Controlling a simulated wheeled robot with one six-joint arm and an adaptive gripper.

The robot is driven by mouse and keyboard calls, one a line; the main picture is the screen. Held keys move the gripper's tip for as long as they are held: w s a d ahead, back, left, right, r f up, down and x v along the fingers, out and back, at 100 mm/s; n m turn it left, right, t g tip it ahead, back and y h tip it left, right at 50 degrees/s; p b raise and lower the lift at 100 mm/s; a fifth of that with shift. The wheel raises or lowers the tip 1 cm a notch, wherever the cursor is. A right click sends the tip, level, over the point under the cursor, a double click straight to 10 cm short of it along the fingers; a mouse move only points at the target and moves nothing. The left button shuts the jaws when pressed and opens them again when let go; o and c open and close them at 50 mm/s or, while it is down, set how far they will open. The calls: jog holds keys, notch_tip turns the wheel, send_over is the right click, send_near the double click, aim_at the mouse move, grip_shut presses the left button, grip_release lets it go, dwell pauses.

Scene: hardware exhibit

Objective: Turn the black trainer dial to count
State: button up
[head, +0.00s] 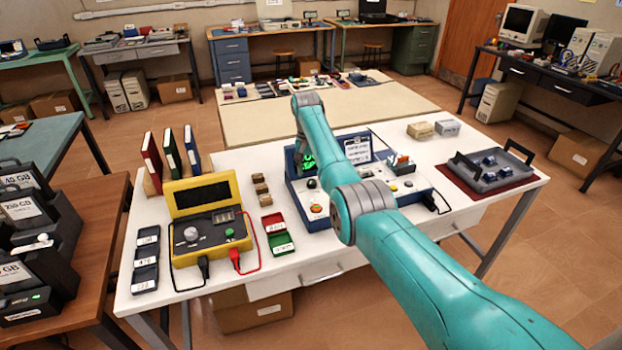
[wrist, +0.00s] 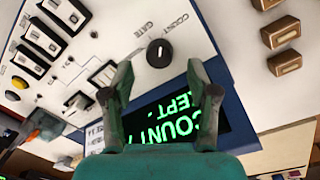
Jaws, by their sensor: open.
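The black trainer dial (wrist: 159,53) is a round knob with a white pointer mark, seen in the wrist view on the trainer's white panel. Its mark lies toward the top of the picture, near small labels, one reading GATE and another hard to read. The dial also shows in the head view (head: 312,183). The green display (wrist: 175,127) shows upside-down text with COUNT and KEPT, partly hidden by my gripper. My gripper (wrist: 160,76) is open and empty. Its two fingers stand apart, with the dial beyond the gap, not visibly gripped. In the head view my arm hides part of the trainer (head: 413,186).
A yellow meter case (head: 207,213) with red and black leads stands left of the trainer. Red and green trays (head: 278,235) and small brown blocks (head: 261,188) lie between them. A dark tray (head: 490,165) sits at the right. Switches (wrist: 47,37) and a lever share the panel.

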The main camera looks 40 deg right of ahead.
aim_at(309, 181)
notch_tip(309, 181, up, 8)
jog(key=shift+w+a, duration=0.15)
jog(key=shift+w, duration=0.05)
dwell(0.6)
